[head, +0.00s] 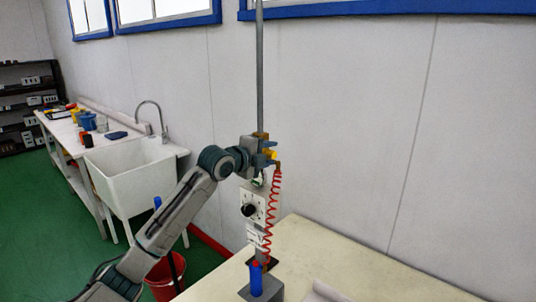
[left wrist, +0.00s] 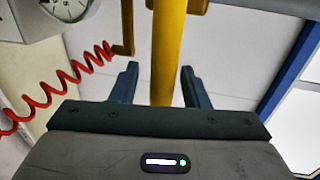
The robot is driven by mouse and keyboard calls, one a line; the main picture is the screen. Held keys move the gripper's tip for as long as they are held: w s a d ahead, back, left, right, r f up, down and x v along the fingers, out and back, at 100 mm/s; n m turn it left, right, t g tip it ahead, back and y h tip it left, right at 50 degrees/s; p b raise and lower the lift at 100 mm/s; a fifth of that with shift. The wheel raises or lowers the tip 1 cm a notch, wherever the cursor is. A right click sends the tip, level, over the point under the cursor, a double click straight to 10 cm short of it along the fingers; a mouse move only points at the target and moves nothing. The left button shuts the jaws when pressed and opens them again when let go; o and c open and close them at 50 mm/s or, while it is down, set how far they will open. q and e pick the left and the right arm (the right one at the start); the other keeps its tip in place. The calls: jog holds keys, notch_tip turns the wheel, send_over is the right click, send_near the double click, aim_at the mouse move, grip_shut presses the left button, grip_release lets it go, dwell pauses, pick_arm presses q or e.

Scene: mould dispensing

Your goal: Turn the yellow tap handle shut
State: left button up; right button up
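The yellow tap handle (left wrist: 168,50) runs down between the two fingers of my left gripper (left wrist: 160,68) in the left wrist view. The fingers stand apart on either side of it, with a gap visible on both sides. In the head view the yellow handle (head: 272,154) shows as a small patch at the grey upright pipe, by my left gripper (head: 270,150). The gripper partly hides the tap there. My right gripper is in neither view.
A red coiled hose (head: 272,205) hangs from the tap beside a white box with a dial (head: 249,210). Below, a blue cylinder (head: 256,278) stands in a grey block on the cream table (head: 340,262). A white sink (head: 130,175) and red bucket (head: 163,280) are left.

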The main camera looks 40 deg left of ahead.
pick_arm(q)
jog(key=shift+s+a+b, duration=0.1)
jog(key=shift+s+b, duration=0.3)
jog(key=shift+s, duration=0.1)
jog(key=b+v, duration=0.8)
jog(key=v, duration=0.1)
jog(key=shift+s+r, duration=0.15)
jog(key=shift+s, duration=0.2)
dwell(0.8)
